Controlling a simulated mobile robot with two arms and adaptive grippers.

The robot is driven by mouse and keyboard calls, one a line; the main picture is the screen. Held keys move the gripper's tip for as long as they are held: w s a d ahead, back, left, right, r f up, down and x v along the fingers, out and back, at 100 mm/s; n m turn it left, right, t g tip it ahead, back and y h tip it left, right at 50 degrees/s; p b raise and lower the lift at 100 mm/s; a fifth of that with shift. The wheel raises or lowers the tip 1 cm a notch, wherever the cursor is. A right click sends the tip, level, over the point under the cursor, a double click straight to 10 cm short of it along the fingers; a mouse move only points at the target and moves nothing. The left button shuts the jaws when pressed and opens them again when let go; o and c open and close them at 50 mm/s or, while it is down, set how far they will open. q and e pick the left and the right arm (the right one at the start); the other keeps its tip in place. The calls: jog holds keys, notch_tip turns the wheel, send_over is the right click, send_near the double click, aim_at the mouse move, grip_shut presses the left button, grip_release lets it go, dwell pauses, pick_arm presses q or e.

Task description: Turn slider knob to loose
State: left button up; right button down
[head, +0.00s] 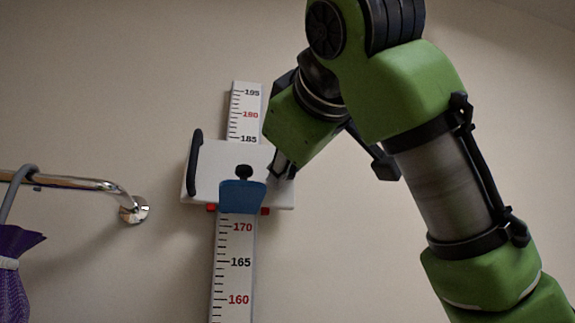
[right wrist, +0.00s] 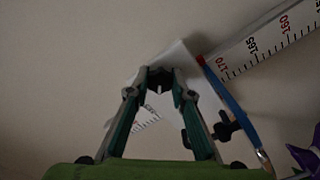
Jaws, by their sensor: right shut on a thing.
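A white slider plate (head: 215,160) sits on a wall-mounted measuring rod (head: 237,265), with a blue headpiece (head: 242,197) below its middle. The black slider knob (head: 243,172) is at the centre of the plate, just above the blue piece; it also shows in the right wrist view (right wrist: 227,127). Its turned position cannot be read. My right gripper (head: 283,165) is at the plate's right side, apart from the knob. In the right wrist view its fingers (right wrist: 160,80) are closed on a dark part at the plate, apparently the slider's right handle. My left gripper is out of view.
A black handle (head: 195,162) stands on the plate's left side. A chrome rail (head: 85,183) with a purple curtain (head: 18,255) is at the left. The wall between the rail and the slider is clear. My right arm fills the right side.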

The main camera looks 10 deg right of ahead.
jog(key=shift+r+n+p, duration=0.15)
jog(key=shift+n+p, duration=0.5)
jog(key=shift+n, duration=3.55)
jog(key=c, duration=1.8)
grip_release()
jog(key=shift+o, duration=0.2)
jog(key=s, duration=1.2)
